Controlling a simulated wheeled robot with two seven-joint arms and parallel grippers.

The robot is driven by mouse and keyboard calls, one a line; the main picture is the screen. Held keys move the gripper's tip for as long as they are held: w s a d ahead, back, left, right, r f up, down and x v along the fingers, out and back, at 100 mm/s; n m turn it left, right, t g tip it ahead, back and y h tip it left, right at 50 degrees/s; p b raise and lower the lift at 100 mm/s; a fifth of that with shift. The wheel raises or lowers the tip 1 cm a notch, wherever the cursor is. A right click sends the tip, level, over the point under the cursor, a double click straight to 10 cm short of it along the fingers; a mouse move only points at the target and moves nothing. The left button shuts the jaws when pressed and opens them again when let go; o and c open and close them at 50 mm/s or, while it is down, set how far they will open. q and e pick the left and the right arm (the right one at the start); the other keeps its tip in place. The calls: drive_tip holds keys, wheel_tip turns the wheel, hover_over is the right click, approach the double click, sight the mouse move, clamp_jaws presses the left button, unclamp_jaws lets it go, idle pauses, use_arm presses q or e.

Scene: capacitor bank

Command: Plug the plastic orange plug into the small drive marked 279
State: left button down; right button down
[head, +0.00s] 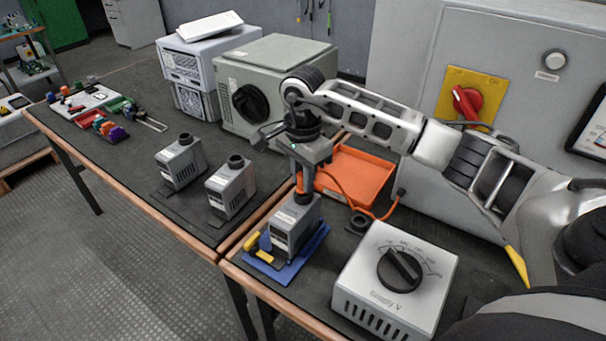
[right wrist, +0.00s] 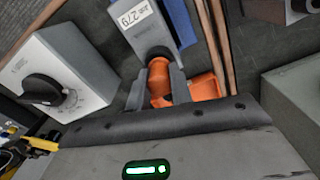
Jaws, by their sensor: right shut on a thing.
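The orange plug (head: 303,182) is held upright between the fingers of my right gripper (head: 306,168). It also shows between both fingers in the right wrist view (right wrist: 159,80). Directly below it is the small grey drive (head: 294,228), with a dark round socket on top, standing on a blue mat. The right wrist view shows its label 279 on the drive (right wrist: 150,24). The plug's lower end is at the socket's mouth; I cannot tell whether it is inside or just above. My left gripper is not in view.
An orange cable (head: 345,192) runs from the plug past an orange tray (head: 357,170). A white box with a black dial (head: 395,275) stands right of the drive. Two similar grey drives (head: 180,163) (head: 231,187) stand to the left. A yellow object (head: 262,245) lies beside the drive.

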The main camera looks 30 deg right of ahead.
use_arm(q)
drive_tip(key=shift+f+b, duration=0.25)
drive_tip(key=shift+b, duration=0.05)
use_arm(e)
drive_tip(key=shift+f, duration=0.45)
drive_tip(key=c, duration=1.2)
unclamp_jaws()
drive_tip(key=shift+o, duration=0.2)
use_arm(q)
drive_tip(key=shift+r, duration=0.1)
use_arm(e)
drive_tip(key=shift+r, duration=0.4)
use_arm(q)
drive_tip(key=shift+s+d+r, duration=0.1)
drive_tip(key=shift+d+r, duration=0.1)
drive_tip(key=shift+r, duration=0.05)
use_arm(e)
wheel_tip(320, 180, up, 15)
drive_tip(key=shift+r, duration=0.15)
